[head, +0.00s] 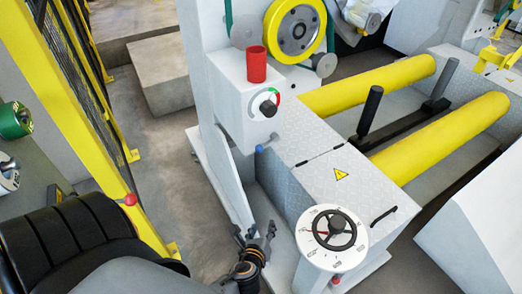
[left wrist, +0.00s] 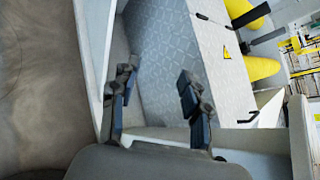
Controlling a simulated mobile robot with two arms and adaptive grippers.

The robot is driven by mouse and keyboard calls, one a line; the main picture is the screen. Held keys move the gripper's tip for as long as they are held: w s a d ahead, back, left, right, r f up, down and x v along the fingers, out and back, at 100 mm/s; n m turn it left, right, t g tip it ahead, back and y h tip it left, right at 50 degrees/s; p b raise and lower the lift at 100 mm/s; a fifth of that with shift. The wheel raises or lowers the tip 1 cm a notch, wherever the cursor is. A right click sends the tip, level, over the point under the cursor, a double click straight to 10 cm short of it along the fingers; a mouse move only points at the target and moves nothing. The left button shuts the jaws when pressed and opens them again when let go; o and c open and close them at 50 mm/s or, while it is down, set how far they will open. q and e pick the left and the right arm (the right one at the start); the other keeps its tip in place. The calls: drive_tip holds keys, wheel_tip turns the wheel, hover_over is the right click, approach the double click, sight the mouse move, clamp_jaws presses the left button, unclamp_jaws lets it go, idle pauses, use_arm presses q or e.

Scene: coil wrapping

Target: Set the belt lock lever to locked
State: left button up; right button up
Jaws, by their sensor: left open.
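Which control is the belt lock lever is not marked in a way I can read. A short lever with a blue knob (head: 261,148) sticks out of the machine's light housing below a black selector knob (head: 268,107) with a red and green arc. A red-knobbed lever (head: 336,279) sits under a round white dial (head: 332,238) with a black handwheel. My left gripper (head: 254,236) is open and empty, below the blue knob and left of the dial, apart from both. In the left wrist view its open fingers (left wrist: 158,78) face the patterned housing. My right gripper is out of view.
A red cylinder (head: 256,64) stands on the housing. Yellow rollers (head: 440,135) lie to the right. A yellow fence post (head: 90,120) with a red-knobbed part stands at left. Bare floor (head: 175,150) lies between fence and machine.

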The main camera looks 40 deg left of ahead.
use_arm(q)
wheel_tip(320, 180, up, 8)
drive_tip(key=w+a+m+t+y+b, duration=0.2)
drive_tip(key=m+t+y+b, duration=0.1)
drive_tip(key=b, duration=0.1)
drive_tip(key=m+t+y+b, duration=0.1)
drive_tip(key=m+y, duration=0.1)
approach(259, 151)
drive_tip(key=x, duration=0.7)
drive_tip(key=shift+w+a+b, duration=0.25)
drive_tip(key=shift+w+b, duration=0.05)
drive_tip(key=shift+b, duration=0.05)
drive_tip(key=shift+w+a, duration=0.3)
drive_tip(key=shift+w, duration=0.15)
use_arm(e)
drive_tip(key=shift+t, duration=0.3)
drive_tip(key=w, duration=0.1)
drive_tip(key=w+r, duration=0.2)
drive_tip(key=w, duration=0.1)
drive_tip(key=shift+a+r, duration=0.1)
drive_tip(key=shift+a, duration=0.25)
use_arm(q)
clamp_jaws()
